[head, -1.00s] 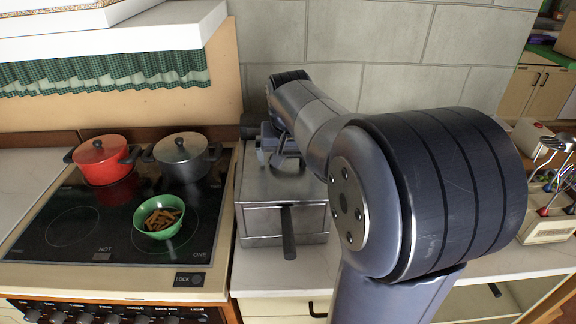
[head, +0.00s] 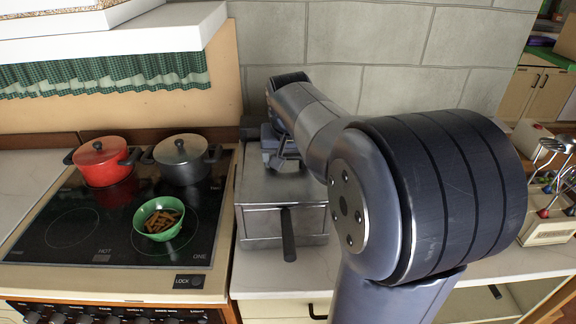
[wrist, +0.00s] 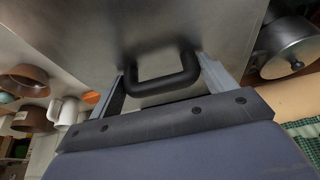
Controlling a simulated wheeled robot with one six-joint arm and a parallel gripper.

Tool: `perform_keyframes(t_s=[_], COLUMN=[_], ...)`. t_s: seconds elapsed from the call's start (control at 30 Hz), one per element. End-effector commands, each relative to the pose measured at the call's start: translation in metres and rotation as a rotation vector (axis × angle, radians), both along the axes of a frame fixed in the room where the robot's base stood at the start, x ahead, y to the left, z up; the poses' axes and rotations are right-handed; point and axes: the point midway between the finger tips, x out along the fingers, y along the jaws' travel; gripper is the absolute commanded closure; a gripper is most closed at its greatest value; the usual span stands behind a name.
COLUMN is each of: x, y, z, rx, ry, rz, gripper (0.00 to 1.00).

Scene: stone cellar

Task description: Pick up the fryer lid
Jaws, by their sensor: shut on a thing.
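The fryer lid (head: 262,183) is a flat grey metal cover on top of the boxy metal fryer (head: 265,222), on the counter right of the stove. In the wrist view the lid (wrist: 190,25) fills the upper middle, with its black bar handle (wrist: 165,84) between my two fingers. My gripper (wrist: 163,78) is shut on this handle. In the head view my gripper (head: 284,155) is over the back part of the lid, partly hidden by my arm. I see no clear gap between lid and fryer.
A black hob holds a red pot (head: 102,160), a dark pot (head: 182,158) and a green bowl (head: 158,220) of brown sticks. The fryer's black front handle (head: 288,235) sticks out forward. A stone wall (head: 380,50) stands close behind. A utensil holder (head: 548,228) is at right.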

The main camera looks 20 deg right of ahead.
Motion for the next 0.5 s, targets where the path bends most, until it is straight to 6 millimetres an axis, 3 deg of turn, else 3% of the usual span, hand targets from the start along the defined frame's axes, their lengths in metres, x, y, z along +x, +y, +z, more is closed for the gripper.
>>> perform_keyframes(t_s=[0.17,0.5], x=[0.001,0.001], y=[0.0,0.0], z=[0.011,0.076], rx=[-0.001,-0.001], ry=[-0.005,-0.006], rz=[0.0,0.0], gripper=[0.58,0.58])
